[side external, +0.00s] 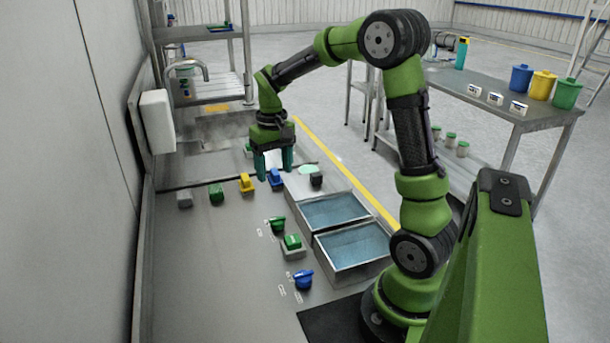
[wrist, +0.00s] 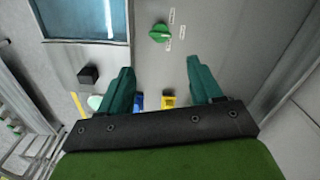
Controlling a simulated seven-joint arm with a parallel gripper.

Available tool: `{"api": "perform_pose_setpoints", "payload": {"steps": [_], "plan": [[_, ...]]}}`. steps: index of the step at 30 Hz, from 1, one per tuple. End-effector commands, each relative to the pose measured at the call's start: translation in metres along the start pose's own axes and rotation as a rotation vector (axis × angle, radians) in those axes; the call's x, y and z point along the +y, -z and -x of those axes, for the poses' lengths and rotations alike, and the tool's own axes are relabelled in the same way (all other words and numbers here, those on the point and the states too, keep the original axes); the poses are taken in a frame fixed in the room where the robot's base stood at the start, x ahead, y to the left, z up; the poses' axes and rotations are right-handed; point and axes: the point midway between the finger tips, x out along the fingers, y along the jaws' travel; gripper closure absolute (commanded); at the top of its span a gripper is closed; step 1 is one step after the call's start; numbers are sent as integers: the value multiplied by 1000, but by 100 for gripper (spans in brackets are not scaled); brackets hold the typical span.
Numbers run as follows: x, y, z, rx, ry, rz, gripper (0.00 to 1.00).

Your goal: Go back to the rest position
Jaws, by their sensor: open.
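My gripper (side external: 275,168) hangs fingers down over the far part of the grey worktop, close to a blue knob (side external: 276,179). In the wrist view its two teal fingers (wrist: 160,72) are spread apart with nothing held between them. The blue knob (wrist: 138,101) and a yellow knob (wrist: 168,101) show between the fingers, towards the wrist's dark bar. I cannot tell the exact height of the fingertips above the worktop.
Two metal basins (side external: 334,236) with blue insides lie in the middle. A green knob (side external: 277,223), a green-topped block (side external: 292,243) and another blue knob (side external: 304,279) stand left of them. A black cube (side external: 316,180) sits behind.

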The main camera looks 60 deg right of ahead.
Motion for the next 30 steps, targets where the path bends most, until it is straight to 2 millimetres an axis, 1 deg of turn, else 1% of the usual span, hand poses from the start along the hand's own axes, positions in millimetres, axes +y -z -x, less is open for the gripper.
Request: {"api": "perform_pose_setpoints", "payload": {"steps": [1, 3, 6, 17, 18, 19, 23, 26, 30], "plan": [[0, 0, 6, 2, 1, 0, 35], [0, 0, 10, 2, 1, 1, 35], [0, 0, 13, 0, 1, 1, 35], [-1, 2, 11, 12, 3, -16, 35], [-2, -2, 5, 8, 9, -26, 35], [-3, -7, 4, 15, 17, -35, 35], [-24, -35, 17, 88, 72, -40, 35], [-44, -64, 33, 164, 128, -27, 35], [-68, -110, 51, 272, 218, 7, 35]]}}
